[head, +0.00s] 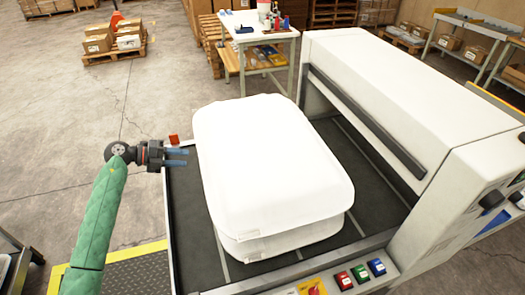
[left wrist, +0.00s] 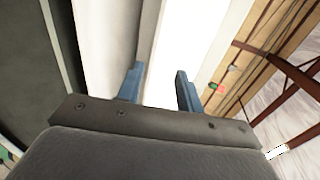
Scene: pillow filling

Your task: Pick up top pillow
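The top white pillow (head: 270,155) lies flat on a second white pillow (head: 290,242) on the dark machine bed. My left gripper (head: 187,157) is at the pillows' left side, its blue fingers pointing at them, with a small gap seeming to remain. In the left wrist view its two blue fingers (left wrist: 159,78) are spread apart. The bright top pillow (left wrist: 175,40) shows between and beyond them, and the greyer lower pillow (left wrist: 100,45) is at the left. Nothing is held. My right gripper is not in view.
The dark bed (head: 190,225) has a raised metal rim. A white machine housing (head: 385,90) stands right of the pillows. Coloured buttons (head: 360,274) are on the front edge. A white worktable (head: 255,22) stands behind. Open floor lies to the left.

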